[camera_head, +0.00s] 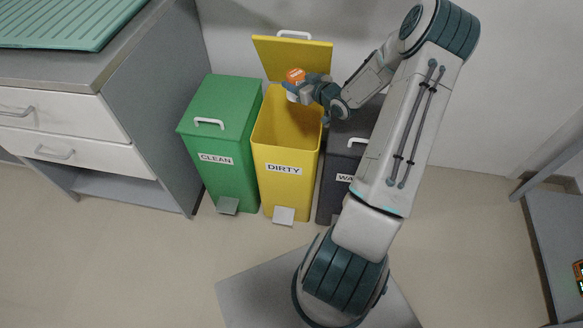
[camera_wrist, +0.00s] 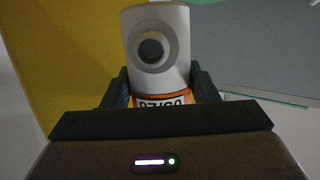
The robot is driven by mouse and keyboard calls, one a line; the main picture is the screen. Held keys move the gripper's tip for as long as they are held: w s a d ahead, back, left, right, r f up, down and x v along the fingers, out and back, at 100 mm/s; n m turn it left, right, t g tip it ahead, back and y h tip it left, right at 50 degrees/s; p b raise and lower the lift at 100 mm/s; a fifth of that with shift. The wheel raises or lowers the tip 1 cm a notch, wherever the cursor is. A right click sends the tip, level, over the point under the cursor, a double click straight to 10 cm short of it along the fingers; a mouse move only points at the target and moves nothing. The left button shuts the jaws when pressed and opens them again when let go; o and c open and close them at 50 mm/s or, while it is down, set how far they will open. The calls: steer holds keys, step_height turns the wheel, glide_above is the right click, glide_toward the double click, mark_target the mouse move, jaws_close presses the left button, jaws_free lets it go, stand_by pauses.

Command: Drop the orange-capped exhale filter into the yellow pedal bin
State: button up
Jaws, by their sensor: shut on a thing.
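The orange-capped exhale filter (camera_head: 295,77) is held in my gripper (camera_head: 301,91), over the open mouth of the yellow pedal bin (camera_head: 285,150). The bin is labelled DIRTY and its lid (camera_head: 292,56) stands raised at the back. In the wrist view the filter's white body (camera_wrist: 157,45) shows a round dark port, with an orange band (camera_wrist: 163,99) carrying printed characters below it. The two dark fingers of my gripper (camera_wrist: 160,90) are shut on its sides. The bottom of the bin is hidden in the head view.
A green bin (camera_head: 222,120) labelled CLEAN stands shut at the left of the yellow one. A dark bin (camera_head: 343,160) stands at its right, partly behind my arm. A drawer cabinet (camera_head: 70,130) with a green ribbed tray (camera_head: 70,22) is at far left.

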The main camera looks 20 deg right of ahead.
steer(key=shift+f+b, duration=1.9)
steer(key=shift+f, duration=1)
steer(key=o, duration=1.1)
steer(key=shift+c, duration=0.2)
